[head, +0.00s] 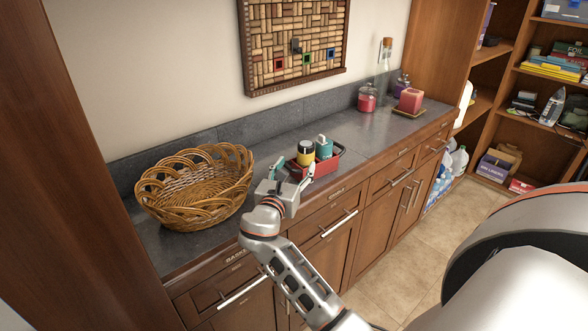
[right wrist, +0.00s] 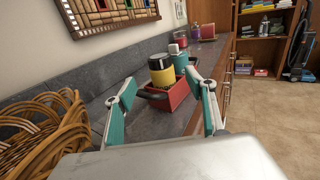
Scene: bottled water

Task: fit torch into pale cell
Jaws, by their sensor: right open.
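No thing in view is plainly a torch; a yellow cylinder with a black top (head: 306,153) may be it, but I cannot tell. It stands upright in a red caddy (head: 326,167) on the counter, beside a teal bottle with a pale cap (head: 324,147). In the right wrist view the yellow cylinder (right wrist: 161,72), teal bottle (right wrist: 180,60) and red caddy (right wrist: 181,96) appear ahead, between the fingers. My right gripper (head: 294,167) is open and empty, just in front of the caddy; its teal fingers also show in the right wrist view (right wrist: 160,80). I cannot make out a pale cell.
A wicker basket (head: 196,187) stands left of the caddy on the grey counter (head: 250,150). A dark handle (right wrist: 153,93) is on the caddy's near side. Red candles (head: 410,100) and a glass bottle (head: 384,65) stand farther right. Counter between caddy and candles is clear.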

